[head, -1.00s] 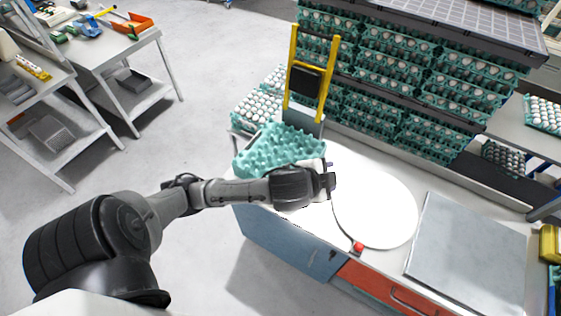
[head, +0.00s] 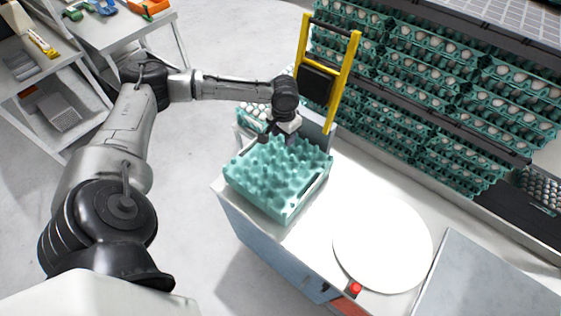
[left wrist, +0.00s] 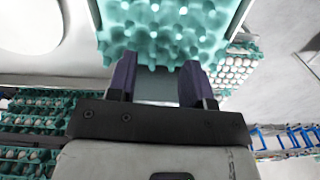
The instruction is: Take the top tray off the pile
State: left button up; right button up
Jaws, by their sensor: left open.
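A pile of teal egg trays (head: 268,190) sits on the left end of the white worktop. The top tray's bumpy surface looks empty in the head view, and part of it (left wrist: 165,30) shows in the left wrist view. My left gripper (head: 279,135) is at the far edge of the pile, pointing down. In the left wrist view its two dark fingers (left wrist: 158,78) are apart, with the tray's edge just beyond the tips. I cannot tell if the tray's edge lies between them. My right gripper is not in view.
A yellow-framed post (head: 329,75) stands right behind the pile, close to my left gripper. A white round plate (head: 383,245) and a red button (head: 354,289) are to the right. Stacked egg trays (head: 440,90) fill the rack at the back.

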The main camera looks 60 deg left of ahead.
pick_arm(q)
jog(key=n, duration=0.1)
send_over(279, 164)
jog(key=d, duration=0.2)
jog(key=f, duration=0.8)
jog(key=shift+w+d+f, duration=0.15)
jog(key=shift+w+f, duration=0.05)
jog(key=shift+f, duration=0.15)
jog(key=shift+d+f+p, duration=0.15)
jog(key=shift+f, duration=1.2)
jog(key=shift+d+f+p, duration=0.1)
jog(key=shift+f+p, duration=0.05)
jog(key=shift+f, duration=1.15)
grip_shut()
